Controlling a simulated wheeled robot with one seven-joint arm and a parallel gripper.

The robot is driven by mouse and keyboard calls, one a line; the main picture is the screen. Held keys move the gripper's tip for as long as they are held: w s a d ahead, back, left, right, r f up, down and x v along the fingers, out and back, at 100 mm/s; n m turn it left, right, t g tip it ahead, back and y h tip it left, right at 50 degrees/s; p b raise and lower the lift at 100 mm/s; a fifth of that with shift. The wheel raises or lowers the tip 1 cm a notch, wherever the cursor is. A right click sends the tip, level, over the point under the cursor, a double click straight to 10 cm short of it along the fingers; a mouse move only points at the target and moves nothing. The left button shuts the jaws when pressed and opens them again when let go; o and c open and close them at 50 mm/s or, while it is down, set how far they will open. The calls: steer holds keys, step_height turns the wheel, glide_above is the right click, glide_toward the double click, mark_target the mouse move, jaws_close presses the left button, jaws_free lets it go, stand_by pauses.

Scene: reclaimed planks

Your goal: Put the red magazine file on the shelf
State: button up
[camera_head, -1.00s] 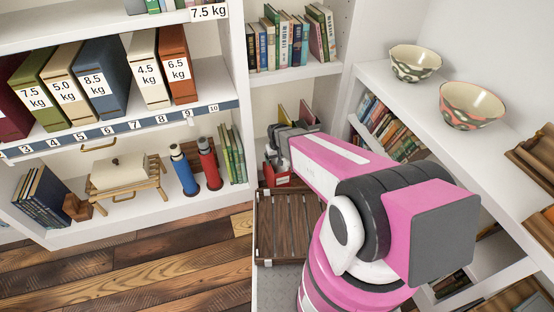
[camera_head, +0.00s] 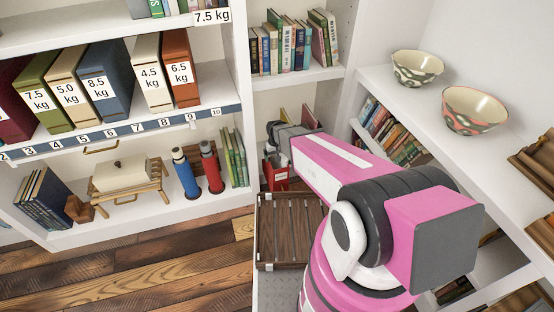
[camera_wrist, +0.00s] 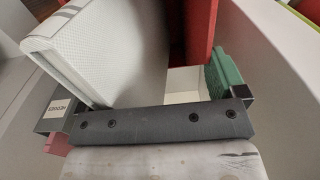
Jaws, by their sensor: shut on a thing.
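The red magazine file (camera_head: 274,174), with a small white label, hangs at my gripper (camera_head: 276,152) in the corner behind the wooden crate. My gripper is shut on it; the arm partly hides it. In the wrist view, a red panel (camera_wrist: 200,30) stands upright beyond my gripper (camera_wrist: 160,110), with a white textured block (camera_wrist: 100,50) to its left. Exactly where the fingers grip is hard to see. The numbered shelf (camera_head: 150,125) at left holds several upright files, ending at the orange-red 6.5 kg file (camera_head: 180,70). Bare shelf shows to its right.
A slatted wooden crate (camera_head: 290,230) lies below my arm. Two bowls (camera_head: 416,68) (camera_head: 474,109) stand on the right counter. The plank floor at left is clear.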

steer(key=w+a, duration=0.3)
steer(key=w, duration=0.7)
steer(key=w+a, duration=0.3)
steer(key=w, duration=0.8)
stand_by(1.1)
steer(key=shift+f, duration=0.35)
stand_by(0.9)
